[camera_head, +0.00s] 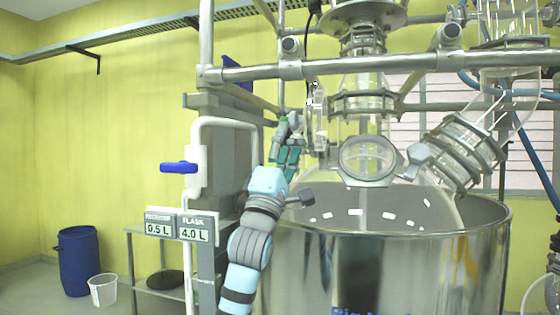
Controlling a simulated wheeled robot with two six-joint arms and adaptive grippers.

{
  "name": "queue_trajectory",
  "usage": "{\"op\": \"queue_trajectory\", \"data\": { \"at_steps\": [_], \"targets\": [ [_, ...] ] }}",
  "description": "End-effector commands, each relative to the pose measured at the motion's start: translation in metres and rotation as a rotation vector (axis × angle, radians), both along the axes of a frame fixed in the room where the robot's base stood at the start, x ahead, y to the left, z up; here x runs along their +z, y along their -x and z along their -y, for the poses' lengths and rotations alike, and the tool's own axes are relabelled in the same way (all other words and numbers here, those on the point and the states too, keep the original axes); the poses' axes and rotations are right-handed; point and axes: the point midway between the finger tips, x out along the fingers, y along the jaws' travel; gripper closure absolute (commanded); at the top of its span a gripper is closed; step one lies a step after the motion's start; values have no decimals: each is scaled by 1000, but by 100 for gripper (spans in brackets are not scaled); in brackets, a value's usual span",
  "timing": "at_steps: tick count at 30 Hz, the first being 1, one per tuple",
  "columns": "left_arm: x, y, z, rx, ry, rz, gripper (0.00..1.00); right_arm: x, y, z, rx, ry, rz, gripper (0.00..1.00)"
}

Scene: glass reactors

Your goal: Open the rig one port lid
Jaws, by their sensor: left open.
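The rig's port lid (367,160) is a round, clear-centred disc with a metal rim on the front of the glass reactor, above the steel vessel (385,265). It looks closed on its port. A pale clamp-like knob (416,160) sits just right of it. My left gripper (289,128) is up and to the left of the lid, clearly apart from it, with its teal fingers pointing up. It is open and seems empty. Part of a blue "Rig" label shows at the bottom edge; its number is cut off. My right gripper is not in view.
Metal frame bars (330,69) cross above the lid. A slanted glass neck with a clamped flange (463,150) stands right of it. A white pipe with a blue valve handle (179,167) and signs reading 0.5 L and 4.0 L (181,226) are left of my arm.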

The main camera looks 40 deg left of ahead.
Motion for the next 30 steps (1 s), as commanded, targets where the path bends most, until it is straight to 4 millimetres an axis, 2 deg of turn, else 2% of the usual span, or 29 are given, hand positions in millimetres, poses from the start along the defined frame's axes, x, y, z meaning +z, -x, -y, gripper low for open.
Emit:
{"op": "queue_trajectory", "data": {
  "at_steps": [3,9,30],
  "targets": [
    [-27,20,3,4,-4,-4,47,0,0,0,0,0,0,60],
    [-50,41,6,3,-1,-2,47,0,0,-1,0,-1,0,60],
    [-51,44,4,5,1,0,47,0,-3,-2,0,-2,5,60]
  ]
}}
